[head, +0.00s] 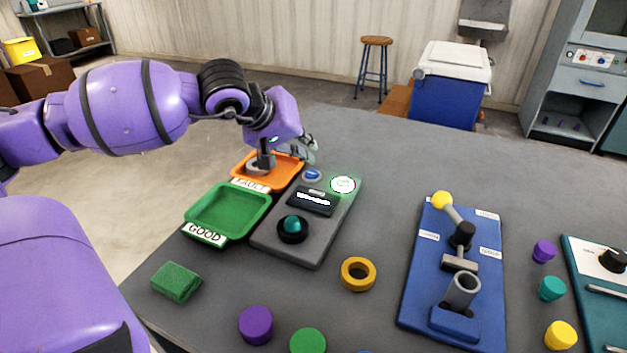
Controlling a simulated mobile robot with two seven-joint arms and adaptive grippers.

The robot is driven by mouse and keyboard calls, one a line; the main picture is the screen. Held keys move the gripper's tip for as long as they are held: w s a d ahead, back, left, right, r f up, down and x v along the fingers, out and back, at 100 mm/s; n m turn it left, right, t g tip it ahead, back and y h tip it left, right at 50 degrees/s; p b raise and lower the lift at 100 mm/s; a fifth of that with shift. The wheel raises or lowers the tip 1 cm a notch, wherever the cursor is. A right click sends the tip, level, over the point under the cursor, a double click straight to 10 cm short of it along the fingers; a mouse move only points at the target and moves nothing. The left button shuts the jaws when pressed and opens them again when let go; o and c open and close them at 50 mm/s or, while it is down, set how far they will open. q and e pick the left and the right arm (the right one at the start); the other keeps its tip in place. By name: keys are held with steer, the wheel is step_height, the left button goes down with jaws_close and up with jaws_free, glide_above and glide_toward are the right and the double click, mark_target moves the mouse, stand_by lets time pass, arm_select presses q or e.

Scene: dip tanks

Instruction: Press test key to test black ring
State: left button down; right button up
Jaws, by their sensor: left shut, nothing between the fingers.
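The grey tester (280,246) stands on the table. The black ring (292,237) sits on it around a teal dome. The blue round key (312,175) is at the tester's far end, beside a green lit lamp (342,185). A small display (311,200) with unreadable light text lies between key and ring. My left gripper (309,154) is shut and empty, just above and behind the blue key. Whether it touches the key cannot be told. My right gripper is out of view.
An orange tray labelled FAULT (240,172) and a green tray labelled GOOD (266,205) adjoin the tester's left side. A dark grey piece shows over the orange tray. A yellow ring (371,279), green block (176,282) and blue fixture (420,290) stand nearer. The table's far middle is clear.

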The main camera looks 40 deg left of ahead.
arm_select(q)
steer(key=shift+f, duration=0.6)
stand_by(0.5)
stand_by(0.5)
steer(key=shift+f+b, duration=0.4)
steer(key=shift+f+b, duration=0.3)
steer(key=shift+f, duration=0.15)
stand_by(0.5)
stand_by(0.3)
steer(key=shift+r+p, duration=0.6)
steer(key=shift+r, duration=0.25)
